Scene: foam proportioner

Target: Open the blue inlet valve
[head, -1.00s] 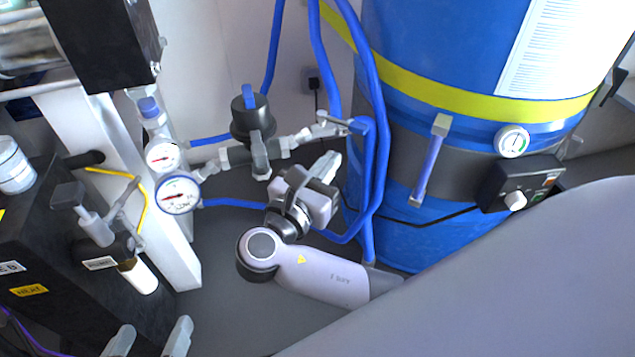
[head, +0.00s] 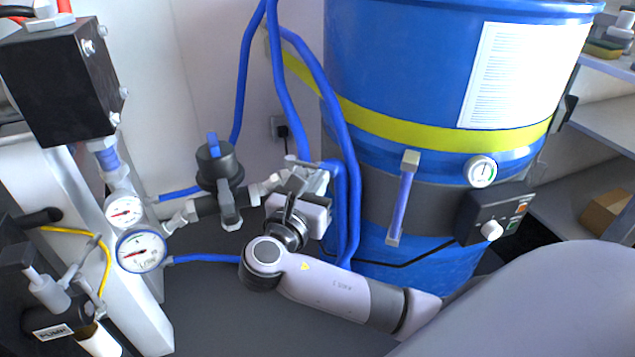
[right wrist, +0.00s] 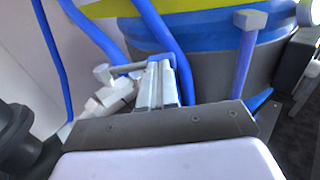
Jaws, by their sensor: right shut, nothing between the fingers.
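The blue inlet valve appears to be the small valve (head: 291,163) at the right end of the grey pipe, where a blue hose joins. My right gripper (head: 317,181) is shut and empty, close to this valve. In the right wrist view its fingertips (right wrist: 159,64) overlap the lever's right end; I cannot tell whether they touch. The gripper partly hides the valve in the head view. My left gripper is out of view.
A black regulator with a blue handle (head: 213,152) sits left on the same pipe, with two gauges (head: 140,251) beyond it. Blue hoses (head: 343,130) rise beside the blue tank (head: 400,70).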

